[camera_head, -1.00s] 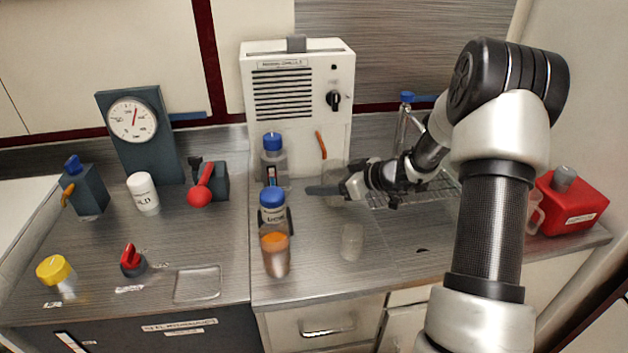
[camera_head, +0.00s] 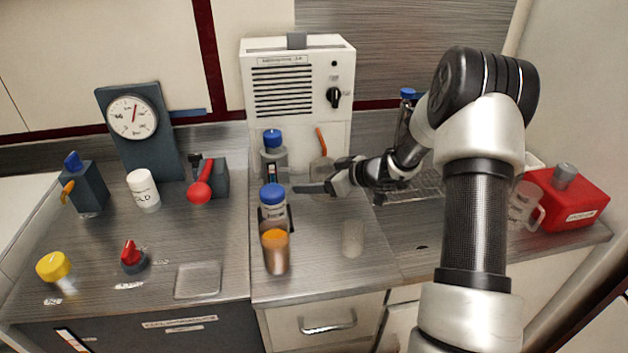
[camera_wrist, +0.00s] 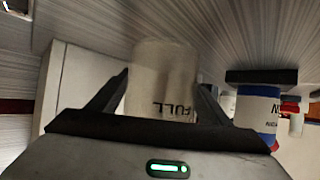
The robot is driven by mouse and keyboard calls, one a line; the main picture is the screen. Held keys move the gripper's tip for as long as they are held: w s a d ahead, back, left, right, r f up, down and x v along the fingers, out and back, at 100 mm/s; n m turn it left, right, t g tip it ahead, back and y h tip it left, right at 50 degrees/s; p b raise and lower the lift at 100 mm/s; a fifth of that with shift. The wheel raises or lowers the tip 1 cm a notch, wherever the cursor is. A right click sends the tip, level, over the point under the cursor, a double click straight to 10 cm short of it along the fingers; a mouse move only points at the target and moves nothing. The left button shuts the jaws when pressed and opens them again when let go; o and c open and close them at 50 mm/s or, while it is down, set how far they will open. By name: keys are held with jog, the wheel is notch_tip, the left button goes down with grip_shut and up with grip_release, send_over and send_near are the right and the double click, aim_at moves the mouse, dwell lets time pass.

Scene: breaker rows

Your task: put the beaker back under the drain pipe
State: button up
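The beaker is a translucent cup marked FULL, seen upside down in the wrist view (camera_wrist: 163,85). In the head view the beaker (camera_head: 321,172) is upright in front of the white machine, roughly below the orange drain pipe (camera_head: 321,140). My gripper (camera_head: 318,189) reaches in from the right, with its fingers at the beaker's sides. In the wrist view both fingers (camera_wrist: 163,100) lie against its walls. The dark gripper partly hides the beaker's lower part, so I cannot tell whether its base touches the counter.
The white machine (camera_head: 297,110) stands behind. Blue-capped bottles (camera_head: 273,155) and an orange-topped amber container (camera_head: 276,254) stand left of the gripper. A faint clear cylinder (camera_head: 353,240) stands in front. A wire rack (camera_head: 415,188), clear jug (camera_head: 523,205) and red can (camera_head: 568,200) are right.

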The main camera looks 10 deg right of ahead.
jog(key=shift+o, duration=0.7)
jog(key=shift+r, duration=0.1)
jog(key=shift+r+p, duration=0.15)
jog(key=shift+p, duration=0.15)
jog(key=v, duration=1.2)
dwell(1.1)
